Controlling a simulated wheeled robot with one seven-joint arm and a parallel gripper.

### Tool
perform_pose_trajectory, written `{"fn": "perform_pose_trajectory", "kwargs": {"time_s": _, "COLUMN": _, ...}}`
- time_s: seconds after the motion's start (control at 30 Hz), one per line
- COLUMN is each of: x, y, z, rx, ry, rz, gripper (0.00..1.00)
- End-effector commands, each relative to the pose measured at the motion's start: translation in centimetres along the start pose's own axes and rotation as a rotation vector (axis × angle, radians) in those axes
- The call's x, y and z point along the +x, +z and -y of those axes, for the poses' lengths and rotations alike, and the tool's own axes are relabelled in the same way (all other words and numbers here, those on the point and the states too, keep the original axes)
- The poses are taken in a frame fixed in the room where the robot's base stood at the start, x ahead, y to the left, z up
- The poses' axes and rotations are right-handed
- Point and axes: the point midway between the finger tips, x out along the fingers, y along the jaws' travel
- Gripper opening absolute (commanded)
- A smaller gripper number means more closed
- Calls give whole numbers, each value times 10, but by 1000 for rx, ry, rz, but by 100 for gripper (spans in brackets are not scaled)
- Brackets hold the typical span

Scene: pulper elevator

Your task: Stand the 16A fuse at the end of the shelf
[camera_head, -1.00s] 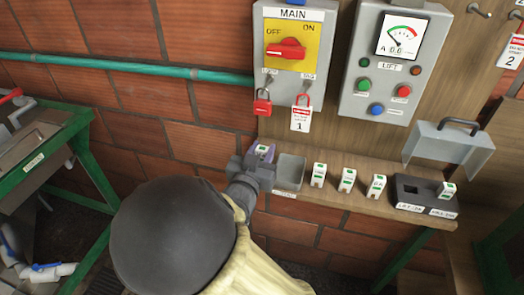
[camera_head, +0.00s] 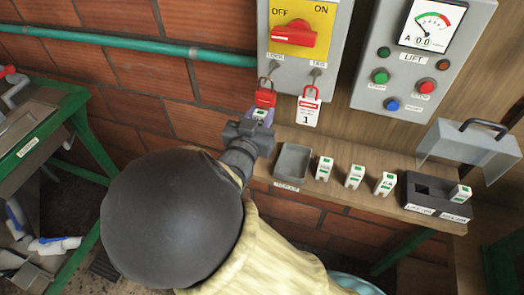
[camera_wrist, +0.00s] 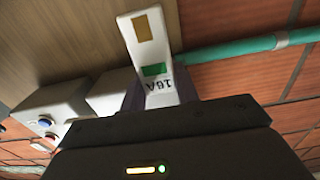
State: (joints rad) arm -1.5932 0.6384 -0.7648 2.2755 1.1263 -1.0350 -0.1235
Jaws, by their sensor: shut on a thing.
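My gripper (camera_head: 259,122) is shut on the 16A fuse, a white block with a green patch. The fuse (camera_wrist: 150,60) shows in the wrist view with its "16A" label and a tan strip, sticking up out of the jaws. In the head view only a small top part of it shows between the fingers. The gripper is at the left end of the wooden shelf (camera_head: 325,196), left of the grey tray. The fuse seems to be above the shelf; I cannot tell whether it touches anything.
A grey tray (camera_head: 292,163) sits right of my gripper. Several white-green fuses (camera_head: 355,176) stand along the shelf. A black fuse holder (camera_head: 425,199) with one fuse in it is at the right. The red padlock (camera_head: 266,97) and tag hang just above my gripper.

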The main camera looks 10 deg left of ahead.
Motion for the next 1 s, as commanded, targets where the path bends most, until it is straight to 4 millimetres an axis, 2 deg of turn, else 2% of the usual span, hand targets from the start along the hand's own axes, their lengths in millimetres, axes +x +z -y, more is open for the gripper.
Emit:
{"fn": "perform_pose_trajectory", "kwargs": {"time_s": 0.33, "x": 1, "y": 50, "z": -2, "rx": -6, "ry": 4, "rz": -1, "gripper": 7}}
{"fn": "perform_pose_trajectory", "kwargs": {"time_s": 0.77, "x": 1, "y": 57, "z": -2, "rx": -3, "ry": 4, "rz": 0, "gripper": 7}}
{"fn": "perform_pose_trajectory", "kwargs": {"time_s": 1.0, "x": 1, "y": 86, "z": -1, "rx": -6, "ry": 3, "rz": 0, "gripper": 7}}
